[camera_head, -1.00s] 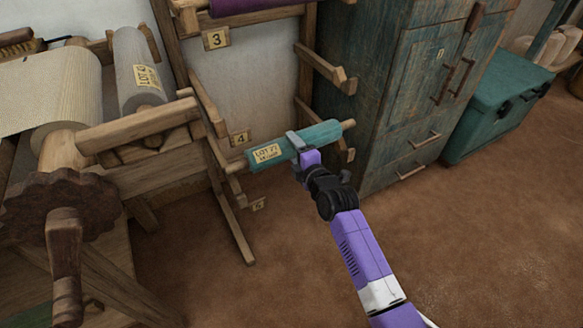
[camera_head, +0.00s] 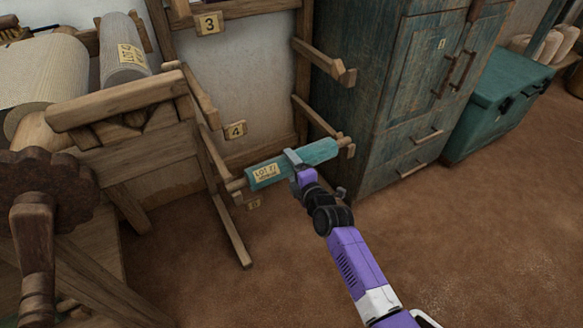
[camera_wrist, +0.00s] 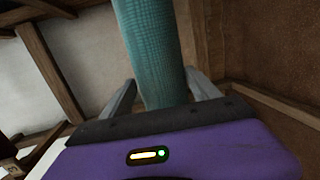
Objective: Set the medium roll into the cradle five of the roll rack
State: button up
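A teal cloth roll (camera_head: 312,155) with a yellow "LOT 27" label and wooden rod ends lies across the lower part of the wooden roll rack (camera_head: 302,70). My gripper (camera_head: 291,158) is shut on its middle from the front. In the wrist view, the roll (camera_wrist: 155,45) runs between the two fingers (camera_wrist: 160,95). The roll's left end is at the lowest left arm tip, and its right end is by the lowest right arm (camera_head: 349,150). I cannot tell whether the rod ends rest in the cradle.
Tags 3 (camera_head: 209,23) and 4 (camera_head: 235,130) mark the higher cradles; cradle 4's arms stand empty above the roll. A loom frame (camera_head: 120,105) stands left. A blue-green cabinet (camera_head: 400,90) and teal chest (camera_head: 495,105) stand right. The brown floor is clear in front.

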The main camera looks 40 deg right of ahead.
jog(key=shift+o, duration=0.8)
jog(key=shift+s, duration=0.15)
jog(key=p+v, duration=0.2)
jog(key=v, duration=1)
jog(key=s+a+m+y, duration=0.1)
jog(key=s+a+m, duration=0.2)
jog(key=s+a, duration=0.5)
jog(key=s+a+r+m+y, duration=0.2)
jog(key=s+a+r+m, duration=0.3)
jog(key=s, duration=0.5)
jog(key=s+a+r+m+y, duration=0.2)
jog(key=s+a+r+m, duration=0.4)
jog(key=s, duration=0.5)
jog(key=shift+a+r+y, duration=0.3)
jog(key=shift+a+r, duration=0.45)
jog(key=shift+a, duration=0.15)
